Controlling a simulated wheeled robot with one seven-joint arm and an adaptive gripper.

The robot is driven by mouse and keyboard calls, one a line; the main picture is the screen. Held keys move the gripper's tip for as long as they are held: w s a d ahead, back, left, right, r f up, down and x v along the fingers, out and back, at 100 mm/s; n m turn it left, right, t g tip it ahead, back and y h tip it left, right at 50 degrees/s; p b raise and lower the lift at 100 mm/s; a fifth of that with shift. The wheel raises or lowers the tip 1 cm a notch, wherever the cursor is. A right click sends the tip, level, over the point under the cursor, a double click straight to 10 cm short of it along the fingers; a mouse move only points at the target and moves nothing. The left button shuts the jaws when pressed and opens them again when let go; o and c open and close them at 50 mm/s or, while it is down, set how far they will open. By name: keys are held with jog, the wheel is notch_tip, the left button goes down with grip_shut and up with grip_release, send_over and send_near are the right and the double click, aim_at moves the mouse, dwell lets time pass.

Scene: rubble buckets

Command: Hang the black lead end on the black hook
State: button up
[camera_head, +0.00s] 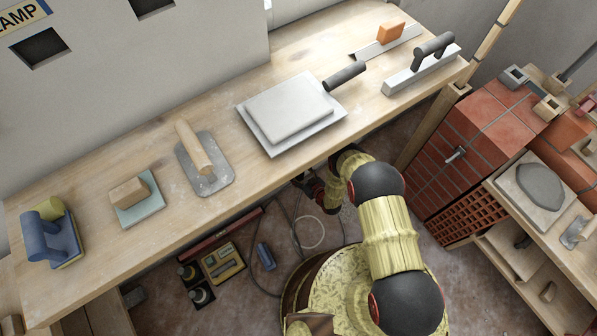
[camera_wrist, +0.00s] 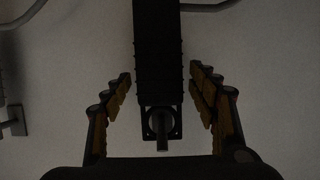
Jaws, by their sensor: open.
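In the wrist view, my gripper (camera_wrist: 160,80) is open, with its fingers spread on both sides of a long black block (camera_wrist: 159,45). The block looks like the black lead end. At its lower end a round dark piece with a short peg (camera_wrist: 162,140) stands before a small square plate; this looks like the black hook. Whether block and peg touch is too dark to tell. No finger visibly touches the block. In the head view, my gripper is mostly hidden below the front edge of the workbench (camera_head: 95,245).
The bench carries a trowel (camera_head: 290,105), several floats and an orange block (camera_head: 391,33). Red bricks (camera_head: 470,130) and a shelf stand right. A cable loop (camera_head: 309,232) and small tool boxes (camera_head: 222,263) lie below. Grey pipes (camera_wrist: 210,6) cross the wall in the wrist view.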

jog(key=v, duration=1.2)
jog(key=shift+d+f, duration=0.1)
dwell(0.4)
